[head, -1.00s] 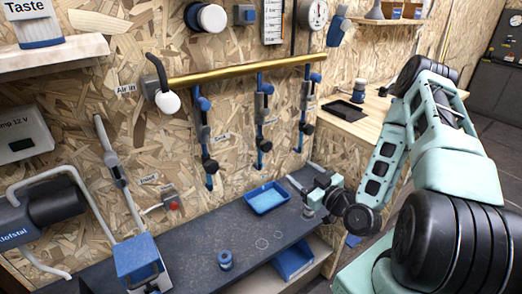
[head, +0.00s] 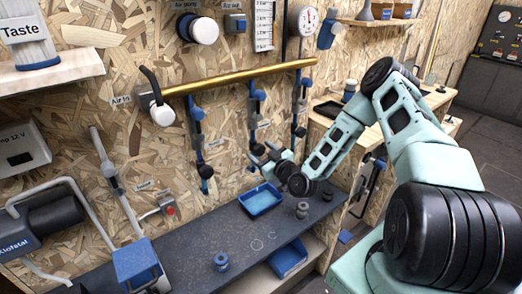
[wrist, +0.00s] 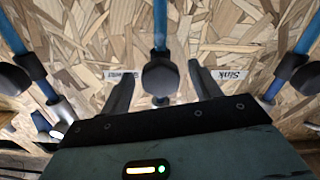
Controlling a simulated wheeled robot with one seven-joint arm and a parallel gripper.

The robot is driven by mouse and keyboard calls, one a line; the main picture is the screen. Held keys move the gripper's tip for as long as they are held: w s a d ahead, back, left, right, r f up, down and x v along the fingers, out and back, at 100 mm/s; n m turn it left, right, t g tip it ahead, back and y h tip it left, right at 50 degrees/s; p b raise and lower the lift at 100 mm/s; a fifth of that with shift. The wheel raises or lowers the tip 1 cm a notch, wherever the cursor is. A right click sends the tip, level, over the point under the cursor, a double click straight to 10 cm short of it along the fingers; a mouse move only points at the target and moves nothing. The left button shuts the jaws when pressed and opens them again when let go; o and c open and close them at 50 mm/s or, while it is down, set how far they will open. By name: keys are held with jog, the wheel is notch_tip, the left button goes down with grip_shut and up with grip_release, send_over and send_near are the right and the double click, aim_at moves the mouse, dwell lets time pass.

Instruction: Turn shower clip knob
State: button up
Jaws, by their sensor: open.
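The middle hose's dark knob (wrist: 160,77) sits at the centre of the wrist view, on a blue hose. A label, partly blurred and seeming to read Shower (wrist: 122,75), is left of it; a Sink label (wrist: 226,74) is to the right. My gripper (wrist: 162,70) is open, one finger on each side of this knob, with gaps showing. Contact is not visible. In the head view my gripper (head: 268,157) is at the lower end of the middle hose (head: 254,105) and partly hides the knob.
The neighbouring hoses with clips stand left (head: 197,125) and right (head: 298,110) under a brass pipe (head: 235,77). Below are a blue tray (head: 261,199) and a grey bench top (head: 200,240). Two neighbouring knobs (wrist: 17,76) (wrist: 308,78) flank the gripper.

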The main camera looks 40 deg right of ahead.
jog(key=shift+w, duration=0.2)
jog(key=c, duration=1)
